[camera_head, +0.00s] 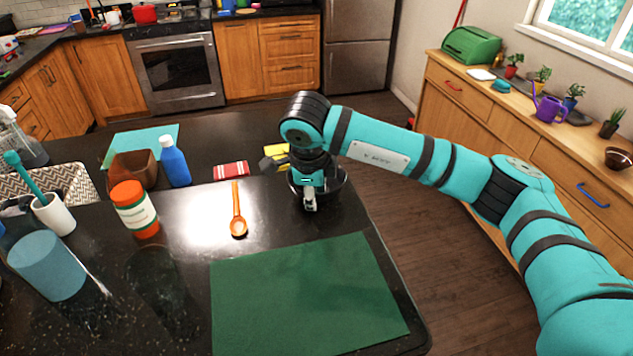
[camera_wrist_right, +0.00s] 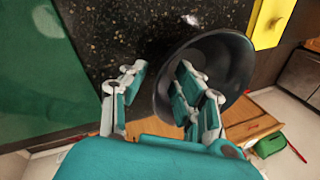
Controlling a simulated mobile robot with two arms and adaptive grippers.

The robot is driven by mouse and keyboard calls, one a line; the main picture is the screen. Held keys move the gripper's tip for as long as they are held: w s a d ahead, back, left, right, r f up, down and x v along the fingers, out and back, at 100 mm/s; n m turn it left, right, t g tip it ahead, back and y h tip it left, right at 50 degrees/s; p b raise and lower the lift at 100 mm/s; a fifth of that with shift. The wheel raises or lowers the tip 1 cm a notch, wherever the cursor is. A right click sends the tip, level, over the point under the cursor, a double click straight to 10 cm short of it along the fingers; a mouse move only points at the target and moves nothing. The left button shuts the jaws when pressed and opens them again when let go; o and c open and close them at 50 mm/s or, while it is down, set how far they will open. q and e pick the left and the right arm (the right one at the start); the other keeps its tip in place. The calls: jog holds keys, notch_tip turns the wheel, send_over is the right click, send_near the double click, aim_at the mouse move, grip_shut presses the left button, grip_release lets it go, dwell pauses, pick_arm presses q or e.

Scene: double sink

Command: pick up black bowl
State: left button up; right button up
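The black bowl (camera_head: 335,190) stands near the right edge of the dark counter, partly hidden by my right gripper. In the right wrist view the bowl (camera_wrist_right: 225,62) shows its open inside. My right gripper (camera_head: 309,200) points down at the bowl's near side. In the right wrist view my right gripper (camera_wrist_right: 158,88) is open. One finger is outside the bowl, to the left of its rim, and the other is over the inside of the bowl. The near rim lies between them with gaps visible. My left gripper is not in view.
A green mat (camera_head: 305,290) lies in front of the bowl. An orange spoon (camera_head: 238,215) and a red striped packet (camera_head: 231,170) lie to its left. A yellow item (camera_head: 275,152) lies behind it. A blue bottle (camera_head: 175,162) and orange jar (camera_head: 135,210) stand further left.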

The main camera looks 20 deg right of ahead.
grip_shut()
jog(key=shift+r, duration=0.1)
dwell(0.3)
